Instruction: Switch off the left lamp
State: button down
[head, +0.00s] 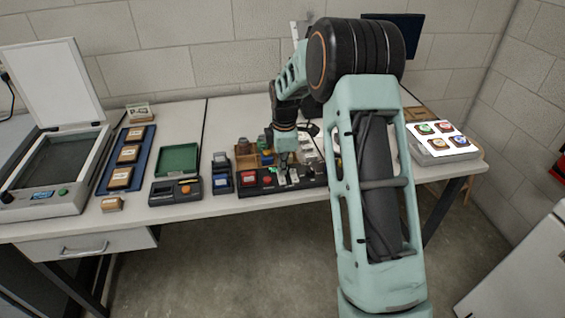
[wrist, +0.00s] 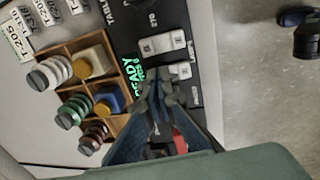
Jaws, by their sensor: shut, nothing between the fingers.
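A black control box (head: 262,182) lies at the table's front edge, with a red button at its left end. In the wrist view the box (wrist: 130,20) shows a green "READY" display and two white rocker switches, one larger (wrist: 163,44) and one smaller (wrist: 179,70). My gripper (wrist: 158,88) is shut and empty, its tips right over the box beside the smaller switch. I cannot tell if they touch it. In the head view my gripper (head: 285,158) points down at the box. No lamp can be made out clearly; my arm hides part of the table's back.
A flat lit panel (head: 445,155) with coloured pieces is at the right. A green tray (head: 177,160), a blue tray (head: 110,182) and an open scanner (head: 50,205) are at the left.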

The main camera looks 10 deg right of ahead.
jog(key=shift+p, duration=0.5)
jog(key=shift+w+f+g+p, duration=0.1)
jog(key=shift+w+g+p, duration=0.05)
jog(key=shift+g+p, duration=0.25)
jog(key=shift+w+f, duration=0.15)
jog(key=shift+f, duration=0.2)
jog(key=shift+r, duration=0.1)
